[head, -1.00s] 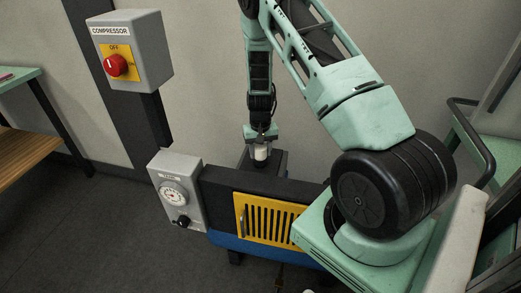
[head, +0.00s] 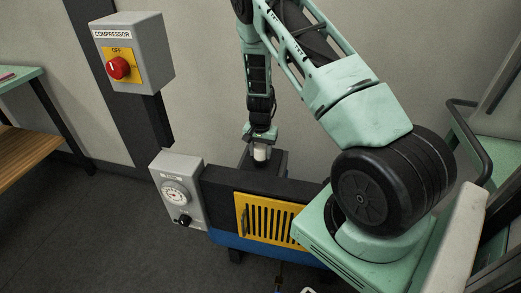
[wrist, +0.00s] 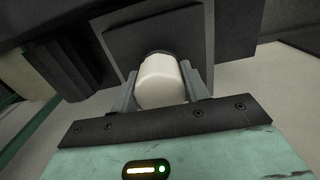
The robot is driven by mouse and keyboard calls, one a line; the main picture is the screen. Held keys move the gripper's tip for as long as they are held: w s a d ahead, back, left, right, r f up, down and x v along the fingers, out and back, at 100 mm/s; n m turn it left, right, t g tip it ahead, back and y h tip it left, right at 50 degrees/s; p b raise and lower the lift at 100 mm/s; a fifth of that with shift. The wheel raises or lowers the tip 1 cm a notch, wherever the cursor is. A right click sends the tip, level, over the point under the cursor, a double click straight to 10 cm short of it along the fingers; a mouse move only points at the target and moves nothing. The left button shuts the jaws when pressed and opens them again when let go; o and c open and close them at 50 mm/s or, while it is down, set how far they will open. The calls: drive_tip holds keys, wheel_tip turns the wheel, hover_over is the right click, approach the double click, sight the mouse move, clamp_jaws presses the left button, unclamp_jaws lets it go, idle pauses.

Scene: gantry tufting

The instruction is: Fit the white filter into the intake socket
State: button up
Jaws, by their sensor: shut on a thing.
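The white filter (head: 261,153) is a short white cylinder held in my gripper (wrist: 160,88), which is shut on it. In the wrist view the filter (wrist: 161,80) sits between the two grey fingers, its far end against or just in front of a dark round shape on a dark square block (wrist: 188,38). That dark shape appears to be the intake socket, mostly hidden behind the filter. In the head view the filter is upright above the dark block (head: 279,164) behind the compressor. I cannot tell whether the filter is touching or inside the socket.
The compressor body with a yellow grille (head: 266,219) stands in front of the dark block. A grey gauge box (head: 177,192) is at its left. A grey switch box with a red knob (head: 118,68), labelled OFF, is on the post. A wooden shelf (head: 28,155) is far left.

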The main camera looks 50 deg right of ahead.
drive_tip(key=shift+m, duration=0.4)
drive_tip(key=o, duration=1.2)
drive_tip(key=shift+c, duration=0.2)
wheel_tip(320, 180, up, 18)
drive_tip(key=shift+f+b, duration=0.25)
drive_tip(key=shift+b, duration=0.2)
